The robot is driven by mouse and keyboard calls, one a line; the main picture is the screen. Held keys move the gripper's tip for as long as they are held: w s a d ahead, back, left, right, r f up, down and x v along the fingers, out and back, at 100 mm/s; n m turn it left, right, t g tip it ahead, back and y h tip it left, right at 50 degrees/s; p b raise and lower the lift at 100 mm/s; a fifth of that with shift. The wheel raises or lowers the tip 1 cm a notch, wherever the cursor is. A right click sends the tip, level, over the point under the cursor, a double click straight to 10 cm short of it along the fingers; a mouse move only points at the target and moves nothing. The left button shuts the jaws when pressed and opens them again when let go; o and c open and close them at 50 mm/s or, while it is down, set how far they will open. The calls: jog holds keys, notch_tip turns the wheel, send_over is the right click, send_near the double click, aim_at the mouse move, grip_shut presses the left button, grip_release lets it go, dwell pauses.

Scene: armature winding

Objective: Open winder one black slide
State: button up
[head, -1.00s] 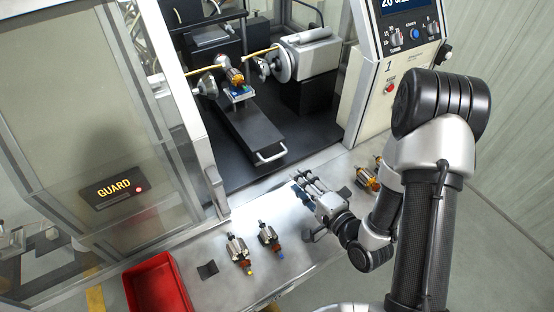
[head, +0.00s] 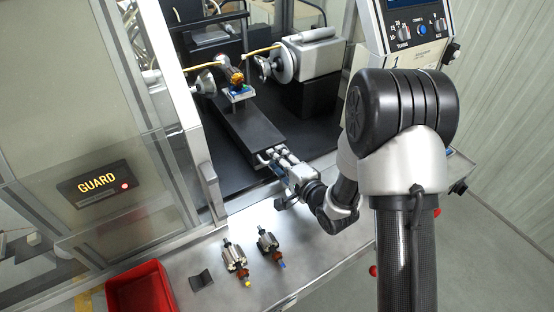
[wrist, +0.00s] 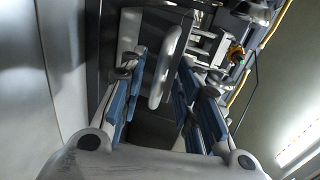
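The black slide (head: 247,125) of winder one runs forward inside the machine, with an orange-wound armature (head: 236,76) on a small blue-and-white holder at its far end. My gripper (head: 275,157) is at the slide's front end and hides most of its handle. In the wrist view, the silver bar handle (wrist: 168,62) stands between the two blue-padded fingers of my gripper (wrist: 165,85). The fingers are open, with gaps visible on either side of the handle.
The glass guard door (head: 90,100) stands left of the opening, with a lit GUARD sign (head: 97,184). Two armatures (head: 235,259) (head: 268,243) lie on the metal bench front, near a red bin (head: 150,288). The control panel (head: 408,38) is right of the opening.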

jog(key=shift+w+a+f, duration=0.15)
jog(key=shift+w+a, duration=0.25)
jog(key=shift+w, duration=0.1)
jog(key=shift+c, duration=0.5)
grip_shut()
